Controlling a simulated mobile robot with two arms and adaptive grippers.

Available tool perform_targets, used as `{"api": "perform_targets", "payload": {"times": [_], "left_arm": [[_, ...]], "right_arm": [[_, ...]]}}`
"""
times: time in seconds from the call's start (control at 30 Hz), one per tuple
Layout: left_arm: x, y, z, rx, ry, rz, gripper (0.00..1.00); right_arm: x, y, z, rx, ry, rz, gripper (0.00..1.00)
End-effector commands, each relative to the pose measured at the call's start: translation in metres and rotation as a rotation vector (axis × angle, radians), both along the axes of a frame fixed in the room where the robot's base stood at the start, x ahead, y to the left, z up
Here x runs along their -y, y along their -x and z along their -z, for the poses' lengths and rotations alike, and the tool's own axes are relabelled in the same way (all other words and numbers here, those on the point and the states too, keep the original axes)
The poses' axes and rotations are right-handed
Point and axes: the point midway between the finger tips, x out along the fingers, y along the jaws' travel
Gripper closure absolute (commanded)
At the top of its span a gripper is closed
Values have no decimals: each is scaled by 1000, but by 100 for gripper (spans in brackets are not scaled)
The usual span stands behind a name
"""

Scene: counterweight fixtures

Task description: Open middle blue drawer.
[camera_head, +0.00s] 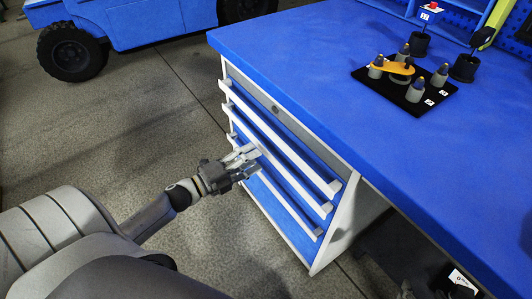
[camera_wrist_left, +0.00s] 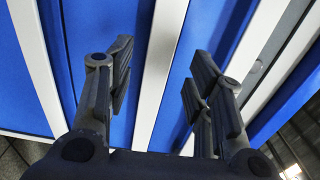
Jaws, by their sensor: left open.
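The blue drawer cabinet under the worktop has three drawers with long white bar handles, and all look shut. The middle handle (camera_head: 295,177) lies between the top handle (camera_head: 290,143) and the bottom handle (camera_head: 285,203). My left gripper (camera_head: 252,154) is open at the cabinet front, and its fingertips overlap the middle handle in the head view. In the left wrist view, the open fingers (camera_wrist_left: 160,85) stand on either side of a white handle bar (camera_wrist_left: 162,55), with gaps on both sides. Contact with the bar is not visible. My right gripper is not in view.
The blue worktop (camera_head: 300,45) overhangs the cabinet. On it a black tray (camera_head: 385,89) holds several grey weights and an orange piece; black cups stand nearby. A blue wheeled cart (camera_head: 150,20) stands at the upper left. The floor (camera_head: 140,130) before the drawers is clear.

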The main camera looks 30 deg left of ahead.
Motion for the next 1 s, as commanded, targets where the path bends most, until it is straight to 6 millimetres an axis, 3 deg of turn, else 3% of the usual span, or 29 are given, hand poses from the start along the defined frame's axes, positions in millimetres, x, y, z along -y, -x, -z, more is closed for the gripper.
{"api": "perform_targets", "payload": {"times": [0.1, 0.3, 0.73, 1.0], "left_arm": [[8, -20, 0, 4, -1, 1, 52], [17, -42, 0, 1, -1, 1, 52], [20, -50, 1, -1, 0, -1, 52], [20, -50, 0, -1, 1, -1, 84]], "right_arm": [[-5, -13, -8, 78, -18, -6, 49], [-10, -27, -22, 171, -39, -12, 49], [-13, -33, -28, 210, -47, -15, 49], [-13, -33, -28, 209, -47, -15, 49]]}}
